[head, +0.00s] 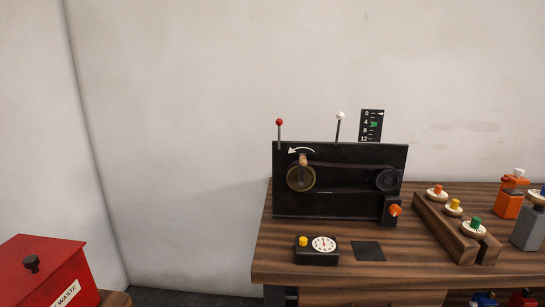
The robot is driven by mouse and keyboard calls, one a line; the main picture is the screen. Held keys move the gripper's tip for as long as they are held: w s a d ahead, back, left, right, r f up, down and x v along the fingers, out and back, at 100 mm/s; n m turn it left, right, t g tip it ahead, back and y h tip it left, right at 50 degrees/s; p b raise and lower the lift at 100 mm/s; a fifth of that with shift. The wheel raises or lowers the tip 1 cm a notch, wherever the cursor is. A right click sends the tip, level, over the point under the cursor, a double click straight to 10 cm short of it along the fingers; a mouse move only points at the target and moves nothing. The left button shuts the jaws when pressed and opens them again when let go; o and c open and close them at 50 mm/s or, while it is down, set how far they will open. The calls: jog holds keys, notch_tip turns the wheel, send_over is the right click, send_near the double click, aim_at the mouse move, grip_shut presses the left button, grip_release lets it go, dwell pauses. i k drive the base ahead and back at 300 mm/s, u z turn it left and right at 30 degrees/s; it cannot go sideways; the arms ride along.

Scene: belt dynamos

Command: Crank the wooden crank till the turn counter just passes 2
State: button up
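The wooden crank (303,160) is a short tan handle at the top of a brass-rimmed wheel (300,178) on the left of a black upright panel. A white curved arrow above it points left. A black scale plate (371,126) marked 0, 4, 8, 12 stands above the panel's right side. It has a white pointer near 0 and a green mark around 4. A white round dial (323,244) sits on a small black box in front; its figures are too small to read. I cannot tell which of these is the turn counter. My gripper is not in view.
A dark belt links the wheel to a black pulley (387,180). A red-tipped rod (279,123), a white-tipped rod (339,116) and an orange knob (395,210) are close by. A wooden block (440,222) with coloured-capped pieces stands right. A red waste bin (45,265) is lower left.

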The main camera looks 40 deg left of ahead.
aim_at(301, 177)
jog(key=u, duration=1.1)
jog(key=i, duration=0.15)
jog(key=u, duration=0.05)
